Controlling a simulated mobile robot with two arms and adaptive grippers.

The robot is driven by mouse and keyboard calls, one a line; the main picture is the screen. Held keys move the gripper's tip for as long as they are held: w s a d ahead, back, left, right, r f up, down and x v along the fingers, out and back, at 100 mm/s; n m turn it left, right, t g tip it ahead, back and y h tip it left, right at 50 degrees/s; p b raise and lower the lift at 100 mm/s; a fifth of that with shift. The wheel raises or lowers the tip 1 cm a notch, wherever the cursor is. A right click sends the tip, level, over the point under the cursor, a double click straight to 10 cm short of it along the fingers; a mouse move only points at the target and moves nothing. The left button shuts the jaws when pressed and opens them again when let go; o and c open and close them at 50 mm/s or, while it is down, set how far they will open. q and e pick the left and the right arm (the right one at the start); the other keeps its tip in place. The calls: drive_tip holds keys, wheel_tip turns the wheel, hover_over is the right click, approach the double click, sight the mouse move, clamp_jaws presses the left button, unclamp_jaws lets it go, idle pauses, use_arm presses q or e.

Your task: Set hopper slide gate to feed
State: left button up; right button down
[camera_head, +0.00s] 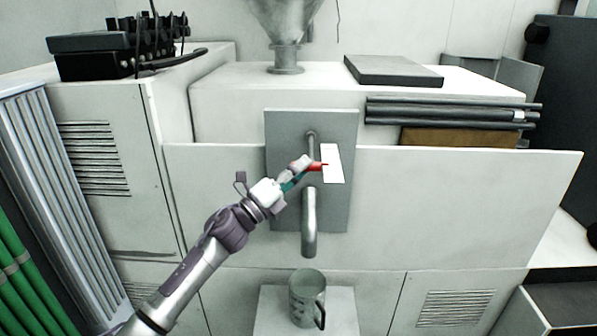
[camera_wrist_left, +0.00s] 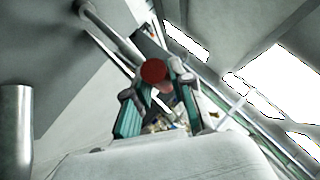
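A grey plate (camera_head: 282,205) on the front of the white machine carries a metal rod (camera_head: 312,142) with a red handle (camera_head: 316,166). A blank white label (camera_head: 333,165) lies just right of the handle. My left gripper (camera_head: 303,165) is at the handle. In the left wrist view its teal fingers (camera_wrist_left: 157,84) stand on both sides of the round red end (camera_wrist_left: 153,71) and look closed on it; exact contact is partly hidden. The metal hopper (camera_head: 285,18) stands on top of the machine. My right gripper is in neither view.
A curved metal spout (camera_head: 309,228) hangs below the rod, above a mug (camera_head: 306,299) on a light stand (camera_head: 340,310). Dark bars (camera_head: 440,112) and a flat dark slab (camera_head: 390,70) lie at right. The wide front panel (camera_head: 460,200) right of the plate is clear.

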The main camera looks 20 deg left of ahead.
use_arm(q)
drive_tip(key=o, duration=0.4)
drive_tip(key=shift+s+d+r, duration=0.25)
drive_tip(key=shift+d+r, duration=0.05)
drive_tip(key=shift+r, duration=0.2)
drive_tip(key=shift+w+d+f, duration=0.1)
drive_tip(key=shift+w+f, duration=0.05)
drive_tip(key=shift+f, duration=0.1)
drive_tip(key=v, duration=1.2)
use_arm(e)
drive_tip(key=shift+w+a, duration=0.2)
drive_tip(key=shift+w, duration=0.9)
